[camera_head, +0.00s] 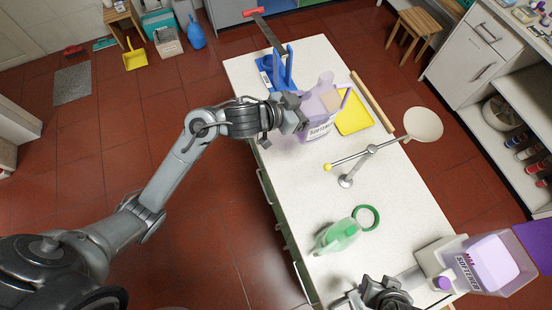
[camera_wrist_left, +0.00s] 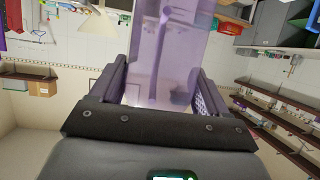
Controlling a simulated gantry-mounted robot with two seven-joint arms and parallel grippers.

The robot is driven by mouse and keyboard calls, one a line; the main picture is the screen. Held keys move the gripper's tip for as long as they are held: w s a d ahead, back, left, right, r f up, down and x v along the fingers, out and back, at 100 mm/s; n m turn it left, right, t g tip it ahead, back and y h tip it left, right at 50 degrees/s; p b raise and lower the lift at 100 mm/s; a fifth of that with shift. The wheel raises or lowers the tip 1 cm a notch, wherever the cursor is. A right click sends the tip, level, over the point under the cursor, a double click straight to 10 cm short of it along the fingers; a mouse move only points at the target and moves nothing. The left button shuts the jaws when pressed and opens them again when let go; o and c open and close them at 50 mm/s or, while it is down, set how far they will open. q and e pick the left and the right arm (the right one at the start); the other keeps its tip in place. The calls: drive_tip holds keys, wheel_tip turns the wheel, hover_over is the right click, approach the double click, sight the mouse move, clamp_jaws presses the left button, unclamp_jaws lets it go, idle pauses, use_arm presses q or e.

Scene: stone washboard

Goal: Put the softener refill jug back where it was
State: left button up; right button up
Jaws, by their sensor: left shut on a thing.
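In the left wrist view the jug (camera_wrist_left: 170,60) fills the space between the two fingers of my left gripper (camera_wrist_left: 160,90). I cannot tell whether its base touches the worktop.
A green bottle (camera_head: 338,236) and green ring (camera_head: 366,217) lie nearer. The worktop's middle left is clear.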

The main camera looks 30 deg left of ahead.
use_arm(q)
drive_tip(key=shift+m+g+h, duration=0.4)
drive_tip(key=shift+m+h, duration=0.2)
drive_tip(key=a+f+b, duration=0.1)
drive_tip(key=a+f, duration=0.1)
drive_tip(key=f, duration=0.2)
drive_tip(key=a+f+b, duration=0.1)
drive_tip(key=f+b, duration=0.1)
drive_tip(key=f, duration=0.1)
drive_tip(key=a+f+b, duration=0.2)
drive_tip(key=f, duration=0.2)
drive_tip(key=shift+w+a+f, duration=0.2)
drive_tip(key=shift+a+f, duration=0.1)
drive_tip(key=shift+a, duration=0.05)
drive_tip(key=f, duration=1)
drive_tip(key=shift+a+f+b, duration=0.2)
drive_tip(key=shift+f+b, duration=0.1)
drive_tip(key=shift+b, duration=0.05)
use_arm(e)
wheel_tip(320, 180, down, 7)
drive_tip(key=shift+f, duration=0.15)
drive_tip(key=shift+w+a, duration=0.1)
drive_tip(key=shift+a, duration=0.05)
use_arm(q)
drive_tip(key=shift+f, duration=0.15)
drive_tip(key=o, duration=1.8)
drive_tip(key=shift+s, duration=0.1)
